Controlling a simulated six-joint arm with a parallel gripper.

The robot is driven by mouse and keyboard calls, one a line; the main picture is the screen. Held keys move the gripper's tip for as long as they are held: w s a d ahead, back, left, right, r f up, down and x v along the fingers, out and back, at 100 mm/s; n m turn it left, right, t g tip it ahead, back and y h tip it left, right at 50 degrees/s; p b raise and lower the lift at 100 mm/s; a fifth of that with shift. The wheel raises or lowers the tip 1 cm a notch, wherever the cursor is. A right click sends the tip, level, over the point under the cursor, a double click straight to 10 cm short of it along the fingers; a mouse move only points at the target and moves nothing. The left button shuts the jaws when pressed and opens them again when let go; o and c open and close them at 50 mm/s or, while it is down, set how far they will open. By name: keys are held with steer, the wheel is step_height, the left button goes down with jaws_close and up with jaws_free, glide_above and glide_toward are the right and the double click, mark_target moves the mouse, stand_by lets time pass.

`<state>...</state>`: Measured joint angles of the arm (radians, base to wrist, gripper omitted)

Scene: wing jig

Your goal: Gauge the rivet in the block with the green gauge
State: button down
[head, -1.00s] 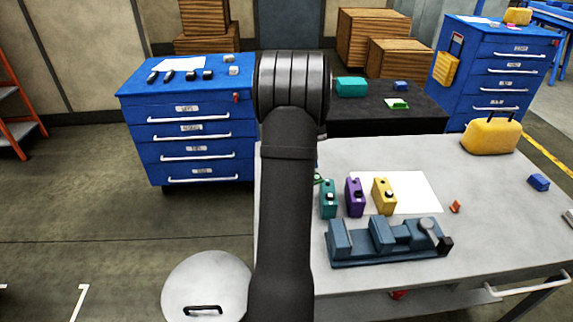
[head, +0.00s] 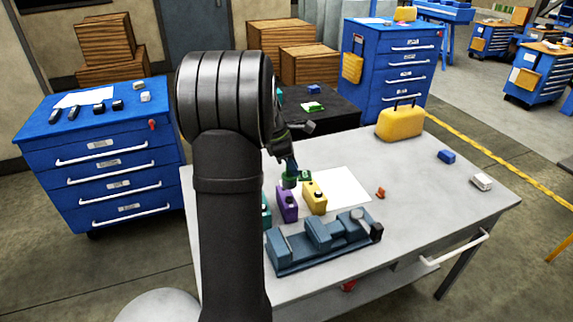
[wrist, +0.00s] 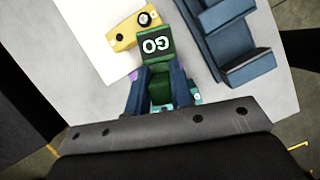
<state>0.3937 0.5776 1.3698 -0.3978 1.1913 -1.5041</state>
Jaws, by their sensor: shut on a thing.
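The green gauge (wrist: 157,52), marked "GO", is held between the blue-grey fingers of my gripper (wrist: 157,85) in the wrist view. In the head view my gripper (head: 291,170) is over the block row with the gauge (head: 304,176) in it. The yellow block (head: 315,198) stands on the table next to the purple block (head: 287,203). A teal block (head: 266,212) is partly hidden behind my arm. In the wrist view the yellow block (wrist: 110,36) lies just beyond the gauge and has a dark-and-light round rivet head (wrist: 145,19). I cannot tell whether gauge and block touch.
A blue-grey jig (head: 290,256) lies along the table front. A white sheet (head: 347,188) is behind the blocks. The table's right side is mostly clear.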

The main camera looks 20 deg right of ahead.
mark_target(292, 178)
steer(key=shift+f, duration=2.25)
steer(key=shift+f, duration=0.2)
steer(key=shift+f, duration=1.25)
steer(key=shift+f, duration=0.1)
steer(key=shift+r, duration=2.65)
